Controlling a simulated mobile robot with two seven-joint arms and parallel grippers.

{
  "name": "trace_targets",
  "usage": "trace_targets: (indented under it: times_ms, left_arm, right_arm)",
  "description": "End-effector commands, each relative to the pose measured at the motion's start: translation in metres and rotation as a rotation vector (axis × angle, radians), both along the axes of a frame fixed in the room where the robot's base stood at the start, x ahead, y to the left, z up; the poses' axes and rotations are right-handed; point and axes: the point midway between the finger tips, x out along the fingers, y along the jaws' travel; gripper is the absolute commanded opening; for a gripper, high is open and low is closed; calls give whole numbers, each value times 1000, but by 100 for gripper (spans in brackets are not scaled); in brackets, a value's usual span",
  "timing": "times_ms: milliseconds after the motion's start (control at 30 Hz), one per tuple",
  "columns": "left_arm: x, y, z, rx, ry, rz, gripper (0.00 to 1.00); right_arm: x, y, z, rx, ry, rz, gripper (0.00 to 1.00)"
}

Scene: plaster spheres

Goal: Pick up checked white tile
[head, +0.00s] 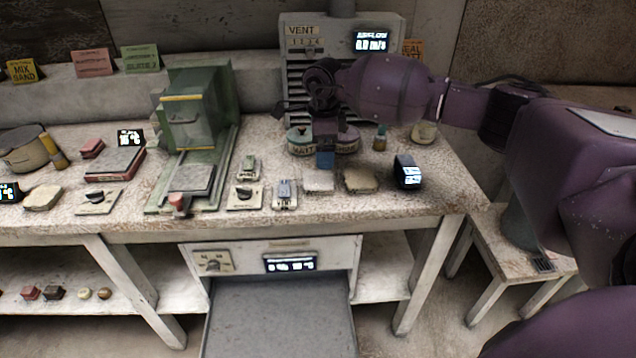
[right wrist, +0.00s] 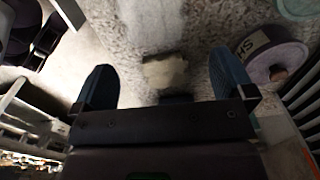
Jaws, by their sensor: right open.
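A pale whitish tile (head: 318,182) lies flat near the bench's front edge, with a beige slab (head: 360,180) just right of it. No check pattern can be made out on either. My right gripper (right wrist: 165,85) is open and empty, reaching down over the bench. An irregular cream piece (right wrist: 165,72) lies on the bench between its fingers in the right wrist view; I cannot tell which of the two it is. My left gripper is not in view.
Two labelled jars (head: 347,140) stand behind the tiles; one also shows in the right wrist view (right wrist: 270,55). A small black display (head: 408,172) stands to the right. A clamp-like device (head: 285,194) is close on the left. A green machine (head: 194,110) is farther left.

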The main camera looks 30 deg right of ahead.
Motion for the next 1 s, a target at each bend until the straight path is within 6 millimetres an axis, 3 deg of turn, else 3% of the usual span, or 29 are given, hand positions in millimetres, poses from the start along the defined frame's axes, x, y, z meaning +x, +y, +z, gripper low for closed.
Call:
trace_targets:
  times_ms: [100,467,700,1000]
  left_arm:
    - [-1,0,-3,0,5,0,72]
    - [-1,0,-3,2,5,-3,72]
    - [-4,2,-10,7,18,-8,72]
    - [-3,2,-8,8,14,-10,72]
  right_arm:
    - [-1,1,-22,1,5,-1,100]
    - [-2,5,-48,4,3,1,100]
    - [-4,8,-81,3,4,-1,100]
    - [-4,8,-85,4,-1,-1,100]
